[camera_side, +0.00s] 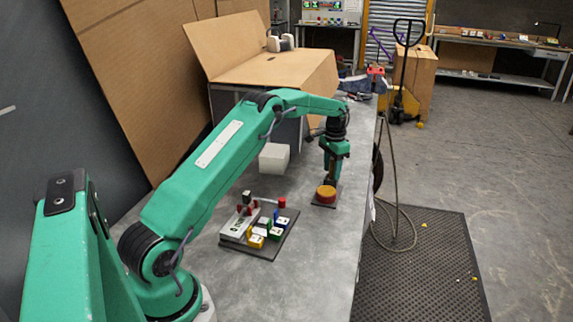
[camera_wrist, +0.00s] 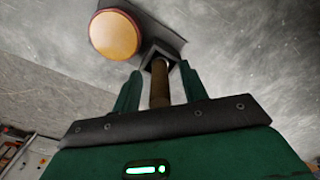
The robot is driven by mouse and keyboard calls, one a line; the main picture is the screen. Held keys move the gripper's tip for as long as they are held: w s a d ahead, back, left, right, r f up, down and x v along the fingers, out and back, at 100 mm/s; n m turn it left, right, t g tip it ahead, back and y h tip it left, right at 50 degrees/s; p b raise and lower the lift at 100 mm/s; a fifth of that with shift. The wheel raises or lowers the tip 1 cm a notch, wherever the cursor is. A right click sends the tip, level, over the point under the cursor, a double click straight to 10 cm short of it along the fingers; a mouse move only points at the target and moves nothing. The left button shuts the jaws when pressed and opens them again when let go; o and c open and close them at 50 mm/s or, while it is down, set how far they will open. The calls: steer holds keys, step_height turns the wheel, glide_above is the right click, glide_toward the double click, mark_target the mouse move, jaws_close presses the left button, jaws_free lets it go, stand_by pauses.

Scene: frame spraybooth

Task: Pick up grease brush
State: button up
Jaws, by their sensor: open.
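A brown rod (camera_wrist: 160,88), which looks like the handle of the grease brush, stands between my fingers in the wrist view. Its far end is in a dark square holder (camera_wrist: 160,50) just past the fingertips. My gripper (camera_wrist: 160,73) is open around the rod, with a gap on each side. In the side view my gripper (camera_side: 331,179) points down, low over the table, just behind an orange round pad. I cannot make out the brush there; my gripper seems to hide it.
The orange pad (camera_side: 326,193) sits on a dark plate (camera_side: 325,204); it also shows in the wrist view (camera_wrist: 115,33). A dark tray (camera_side: 263,252) with small coloured blocks lies nearer my base. A pale box (camera_side: 274,158) and a large cardboard box (camera_side: 275,69) are to the left and behind.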

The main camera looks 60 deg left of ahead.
stand_by(0.3)
jaws_close()
steer(key=shift+r, duration=0.2)
steer(key=shift+r, duration=1.3)
steer(key=s+d+r, duration=0.1)
steer(key=d+r, duration=0.7)
steer(key=d, duration=0.3)
steer(key=shift+s+d, duration=0.15)
steer(key=shift+d, duration=0.2)
